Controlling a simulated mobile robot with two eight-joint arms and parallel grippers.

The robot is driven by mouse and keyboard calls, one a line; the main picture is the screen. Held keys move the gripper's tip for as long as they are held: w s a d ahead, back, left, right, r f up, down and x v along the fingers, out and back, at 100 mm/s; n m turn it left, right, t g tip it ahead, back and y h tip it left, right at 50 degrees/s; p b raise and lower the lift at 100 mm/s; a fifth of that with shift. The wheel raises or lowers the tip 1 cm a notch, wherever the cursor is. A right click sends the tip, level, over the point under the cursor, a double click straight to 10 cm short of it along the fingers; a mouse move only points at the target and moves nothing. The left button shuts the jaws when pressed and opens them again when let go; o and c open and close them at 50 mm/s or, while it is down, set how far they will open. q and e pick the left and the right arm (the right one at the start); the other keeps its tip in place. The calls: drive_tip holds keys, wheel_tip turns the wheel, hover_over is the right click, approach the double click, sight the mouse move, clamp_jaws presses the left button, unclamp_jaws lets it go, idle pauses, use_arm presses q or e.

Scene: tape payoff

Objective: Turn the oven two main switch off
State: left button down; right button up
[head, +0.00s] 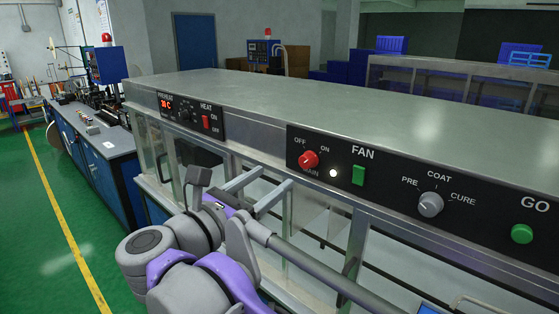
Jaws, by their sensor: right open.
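The main switch (308,160) is a red rotary knob on the black control panel, between OFF and ON marks, with MAIN lettering partly hidden below it. Its pointer appears turned toward the ON side, though it is small. A round white lamp (333,173) beside it looks lit. My right gripper (276,176) is open and empty, its two grey fingers apart and pointing up and right. In the picture it is just left of and below the knob, not touching it. My left gripper is not in view.
The same panel carries a green FAN switch (358,175), a grey PRE/COAT/CURE selector (430,204) and a green GO button (521,234). A second panel (191,115) to the left has a red HEAT switch. Glass panes stand below. Green floor is clear at left.

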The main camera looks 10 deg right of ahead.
sight(304, 164)
drive_tip(key=shift+m+g+h, duration=0.3)
drive_tip(key=shift+m+g, duration=0.3)
drive_tip(key=shift+m, duration=0.1)
drive_tip(key=x, duration=1)
drive_tip(key=shift+s+d+f+p, duration=0.15)
drive_tip(key=shift+s+p, duration=0.1)
drive_tip(key=shift+p, duration=0.15)
clamp_jaws()
